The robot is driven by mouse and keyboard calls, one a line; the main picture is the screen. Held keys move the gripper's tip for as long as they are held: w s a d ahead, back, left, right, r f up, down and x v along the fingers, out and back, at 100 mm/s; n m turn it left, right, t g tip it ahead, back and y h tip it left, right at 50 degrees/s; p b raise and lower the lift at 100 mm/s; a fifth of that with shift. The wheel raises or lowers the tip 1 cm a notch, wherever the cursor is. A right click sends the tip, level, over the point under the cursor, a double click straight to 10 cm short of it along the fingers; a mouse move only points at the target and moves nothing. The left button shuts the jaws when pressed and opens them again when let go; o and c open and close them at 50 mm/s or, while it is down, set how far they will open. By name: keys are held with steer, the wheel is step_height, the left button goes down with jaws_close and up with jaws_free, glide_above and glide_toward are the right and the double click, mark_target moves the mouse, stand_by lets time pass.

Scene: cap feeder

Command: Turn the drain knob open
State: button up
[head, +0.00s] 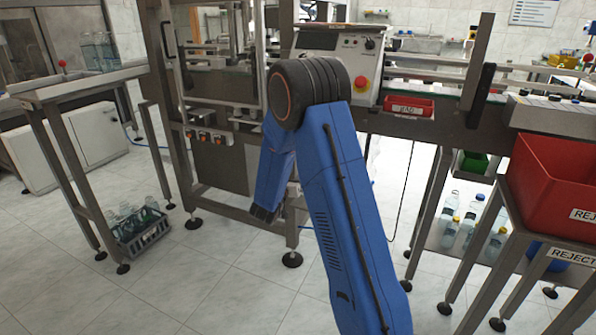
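I cannot make out a drain knob for certain. A row of small orange-red controls (204,136) sits on a dark panel at the front of the machine frame (222,165), left of my arm. They are too small to tell how they are turned or whether one is the drain knob. My blue arm rises from the bottom, bends at a dark elbow, and its forearm points down in front of the machine. My gripper cannot be made out beyond the dark forearm end. Part of the machine behind the arm is hidden.
A red emergency button (361,83) is on the control box. A red bin (407,106) hangs from the conveyor, and a larger red reject bin (552,185) stands at right. A bottle crate (140,232) sits on the floor at left. Tiled floor is clear in front.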

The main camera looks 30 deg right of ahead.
steer(key=shift+x, duration=1.05)
jaws_close()
steer(key=shift+m, duration=0.4)
steer(key=m, duration=1.7)
steer(key=shift+f+h, duration=0.2)
steer(key=shift+h, duration=0.1)
steer(key=shift+m, duration=0.4)
